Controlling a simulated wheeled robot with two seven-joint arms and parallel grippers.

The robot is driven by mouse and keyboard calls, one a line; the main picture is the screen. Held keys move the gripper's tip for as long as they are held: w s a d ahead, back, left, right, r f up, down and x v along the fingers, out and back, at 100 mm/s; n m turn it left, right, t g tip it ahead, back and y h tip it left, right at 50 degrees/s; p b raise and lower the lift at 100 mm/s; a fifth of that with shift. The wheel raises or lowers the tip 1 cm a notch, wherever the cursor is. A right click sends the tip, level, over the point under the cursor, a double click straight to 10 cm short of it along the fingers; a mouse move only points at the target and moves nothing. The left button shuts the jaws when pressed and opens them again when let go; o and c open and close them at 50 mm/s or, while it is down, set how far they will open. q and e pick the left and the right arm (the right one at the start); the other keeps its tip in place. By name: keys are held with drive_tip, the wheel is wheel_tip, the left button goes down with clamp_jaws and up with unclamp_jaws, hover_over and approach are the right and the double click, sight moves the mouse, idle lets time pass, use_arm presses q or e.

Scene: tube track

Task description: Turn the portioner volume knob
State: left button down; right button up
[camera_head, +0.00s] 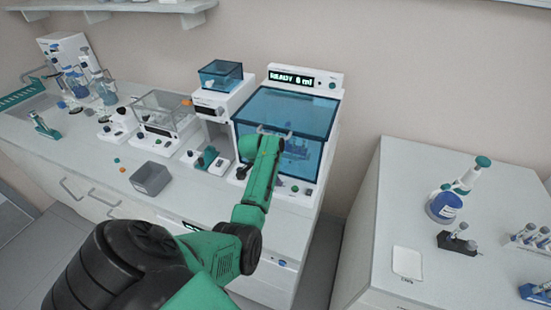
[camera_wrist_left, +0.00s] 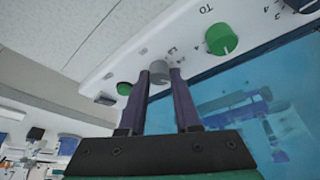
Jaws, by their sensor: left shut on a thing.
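The portioner (camera_head: 288,90) is the white machine with a blue see-through cover; its display reads READY 6 ml. My left arm reaches up in front of it, and my gripper fingertips are hidden in the head view. In the left wrist view my left gripper (camera_wrist_left: 158,86) has its two fingers on either side of a grey knob (camera_wrist_left: 158,71) on the white front panel, shut on it. A larger green knob (camera_wrist_left: 221,38) sits to the right and a smaller green one (camera_wrist_left: 124,88) to the left. The labels by the grey knob are too small to read.
A small grey bin (camera_head: 151,178) stands on the bench to the left, with a clear-covered device (camera_head: 165,110) behind it. Another bench to the right, across a gap, holds a bottle (camera_head: 445,205) and racks. Bare wall is above the portioner.

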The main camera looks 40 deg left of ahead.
use_arm(q)
drive_tip(key=shift+w+r, duration=0.1)
idle(0.4)
drive_tip(key=c, duration=0.6)
unclamp_jaws()
drive_tip(key=b+v, duration=0.2)
drive_tip(key=v, duration=1.2)
drive_tip(key=shift+s+a+r, duration=0.2)
drive_tip(key=shift+s, duration=0.05)
